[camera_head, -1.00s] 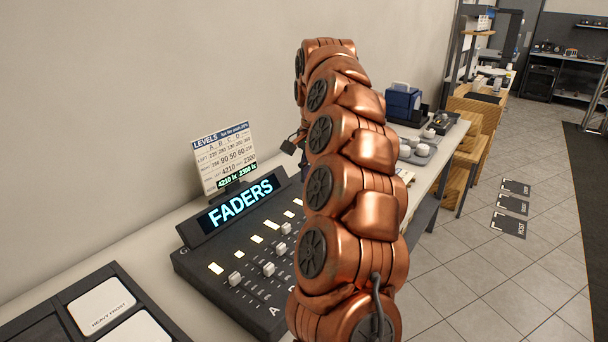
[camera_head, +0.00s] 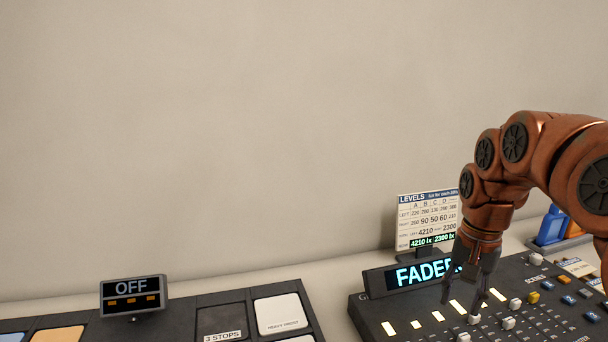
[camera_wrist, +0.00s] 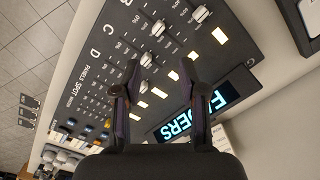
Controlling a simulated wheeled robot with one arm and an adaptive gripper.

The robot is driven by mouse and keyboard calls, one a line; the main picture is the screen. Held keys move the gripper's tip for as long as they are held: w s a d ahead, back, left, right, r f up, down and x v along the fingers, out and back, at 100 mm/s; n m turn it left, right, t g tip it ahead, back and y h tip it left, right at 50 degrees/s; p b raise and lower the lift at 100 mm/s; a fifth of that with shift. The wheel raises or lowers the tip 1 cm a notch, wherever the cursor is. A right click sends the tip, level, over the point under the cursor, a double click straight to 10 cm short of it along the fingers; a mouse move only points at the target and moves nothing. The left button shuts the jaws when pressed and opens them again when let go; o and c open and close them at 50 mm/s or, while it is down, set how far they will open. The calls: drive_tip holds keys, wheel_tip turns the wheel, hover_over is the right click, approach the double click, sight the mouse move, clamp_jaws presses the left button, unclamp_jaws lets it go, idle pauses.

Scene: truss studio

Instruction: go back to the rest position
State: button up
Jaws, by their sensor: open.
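My gripper (camera_head: 463,300) hangs at the end of my copper arm on the right of the head view, pointing down over the fader console (camera_head: 380,316). Its two fingers are apart, with nothing visible between them. In the wrist view the fingers (camera_wrist: 160,85) spread over the console, above the row of lit pads. White fader knobs (camera_wrist: 146,62) show beyond the fingertips. In the head view the fingers are close to the knobs; I cannot tell whether they touch. Part of the "FADERS" display (camera_head: 420,274) is hidden behind the gripper.
A levels card (camera_head: 427,218) stands behind the console. Left of it is a dark tray (camera_head: 235,315) with labelled tiles, and a small "OFF" display (camera_head: 132,296). A blue object (camera_head: 551,226) stands at the right by the wall. The air on the left is clear.

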drive_tip(key=s+a+f+n, duration=0.2)
drive_tip(key=s+a+f, duration=0.1)
drive_tip(key=s, duration=0.5)
drive_tip(key=s+a+f+n+g+p, duration=0.1)
drive_tip(key=s+a+f+n, duration=0.1)
drive_tip(key=s, duration=0.6)
drive_tip(key=s+a+f+n, duration=0.2)
drive_tip(key=s+a+f, duration=0.3)
drive_tip(key=s, duration=0.4)
drive_tip(key=shift+a+n+g, duration=0.3)
